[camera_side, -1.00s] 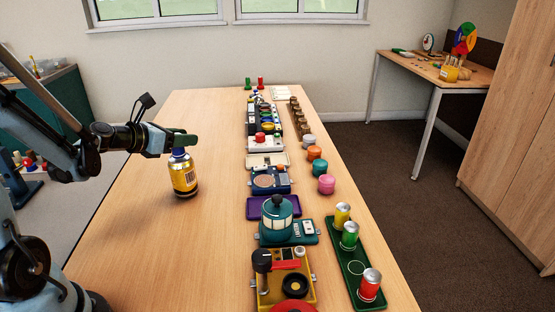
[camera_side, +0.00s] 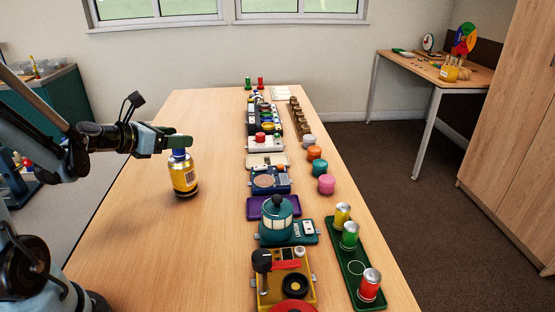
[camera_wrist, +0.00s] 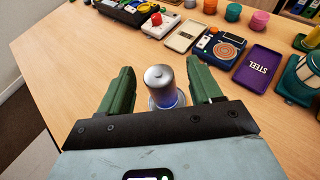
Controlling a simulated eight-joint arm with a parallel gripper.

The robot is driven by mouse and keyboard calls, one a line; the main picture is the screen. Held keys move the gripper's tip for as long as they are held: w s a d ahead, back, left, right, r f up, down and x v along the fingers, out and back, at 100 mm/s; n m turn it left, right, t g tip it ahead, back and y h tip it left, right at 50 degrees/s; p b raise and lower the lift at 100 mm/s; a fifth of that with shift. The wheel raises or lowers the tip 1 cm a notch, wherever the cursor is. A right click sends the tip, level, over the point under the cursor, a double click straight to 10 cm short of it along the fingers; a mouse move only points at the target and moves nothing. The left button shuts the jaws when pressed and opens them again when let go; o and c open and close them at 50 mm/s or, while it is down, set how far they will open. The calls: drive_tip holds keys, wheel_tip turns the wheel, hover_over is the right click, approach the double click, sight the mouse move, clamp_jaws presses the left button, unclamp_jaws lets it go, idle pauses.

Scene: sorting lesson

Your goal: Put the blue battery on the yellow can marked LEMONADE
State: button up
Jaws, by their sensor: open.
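The yellow can (camera_side: 184,177) stands upright on the table at the left in the side view; its lettering is too small to read. The blue battery (camera_wrist: 161,85) stands upright on the can's top in the wrist view, silver end up; its blue lower part (camera_side: 179,154) shows just above the can in the side view. My gripper (camera_wrist: 160,66) is open, with its green fingers on either side of the battery and a gap visible on each side. In the side view, the fingers (camera_side: 178,142) hide the battery's upper part.
A row of devices, including a teal lantern-like unit (camera_side: 277,215) and a purple tray (camera_side: 258,207), runs along the table's middle. A green tray (camera_side: 353,270) with small cans lies at the right. The table around the yellow can is clear.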

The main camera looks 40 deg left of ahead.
drive_tip(key=v, duration=0.9)
drive_tip(key=d+f+m+g, duration=0.2)
drive_tip(key=d+m, duration=0.7)
drive_tip(key=m, duration=0.9)
drive_tip(key=d+f+m+g, duration=0.1)
drive_tip(key=d+m+g, duration=0.3)
drive_tip(key=d+m, duration=0.5)
drive_tip(key=m, duration=0.9)
drive_tip(key=shift+d+f, duration=0.4)
